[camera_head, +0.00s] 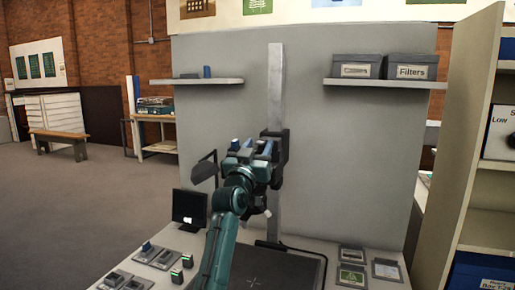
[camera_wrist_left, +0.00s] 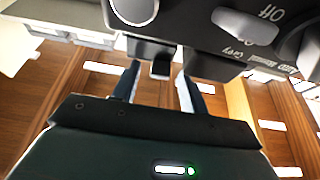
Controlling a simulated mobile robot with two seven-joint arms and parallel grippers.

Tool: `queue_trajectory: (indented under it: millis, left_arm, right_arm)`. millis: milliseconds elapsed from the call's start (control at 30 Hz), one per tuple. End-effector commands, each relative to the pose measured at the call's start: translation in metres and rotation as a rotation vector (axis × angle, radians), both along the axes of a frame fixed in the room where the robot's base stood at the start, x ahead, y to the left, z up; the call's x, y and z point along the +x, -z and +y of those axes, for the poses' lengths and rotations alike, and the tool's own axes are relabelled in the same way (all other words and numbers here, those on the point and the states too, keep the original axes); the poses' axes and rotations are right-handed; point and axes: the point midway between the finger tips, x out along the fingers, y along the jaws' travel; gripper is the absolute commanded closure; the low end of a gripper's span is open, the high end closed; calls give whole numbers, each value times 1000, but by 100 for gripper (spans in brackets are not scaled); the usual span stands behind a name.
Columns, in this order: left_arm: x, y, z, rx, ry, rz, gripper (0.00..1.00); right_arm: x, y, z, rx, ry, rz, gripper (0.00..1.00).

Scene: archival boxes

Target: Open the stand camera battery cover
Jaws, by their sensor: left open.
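The black stand camera (camera_head: 280,147) is mounted on a grey upright column (camera_head: 275,95) in the head view. Its dark body, with a dial and printed lettering such as "Off", fills the top of the left wrist view (camera_wrist_left: 170,22). My left gripper (camera_head: 252,147) is up against the camera's near side, partly hiding it. In the left wrist view its open fingers (camera_wrist_left: 160,88) stand either side of a small dark tab (camera_wrist_left: 160,69) under the camera body. I cannot tell whether that tab is the battery cover, or whether the fingers touch it. My right gripper is out of view.
The desk (camera_head: 215,250) below holds a small monitor (camera_head: 189,208), small devices on the left and framed cards on the right. A tall bookcase (camera_head: 458,140) stands at the right.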

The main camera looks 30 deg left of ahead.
Motion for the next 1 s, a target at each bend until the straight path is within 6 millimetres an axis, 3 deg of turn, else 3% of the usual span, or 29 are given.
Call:
queue_trajectory:
  millis: [167, 700, 1000]
  left_arm:
    - [0, 0, 0, 0, 0, 0, 57]
    - [0, 0, 0, 0, 0, 0, 100]
    - [0, -3, -1, 41, 0, 10, 100]
  right_arm:
    - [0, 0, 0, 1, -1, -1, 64]
    - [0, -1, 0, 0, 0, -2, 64]
    - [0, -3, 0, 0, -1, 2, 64]
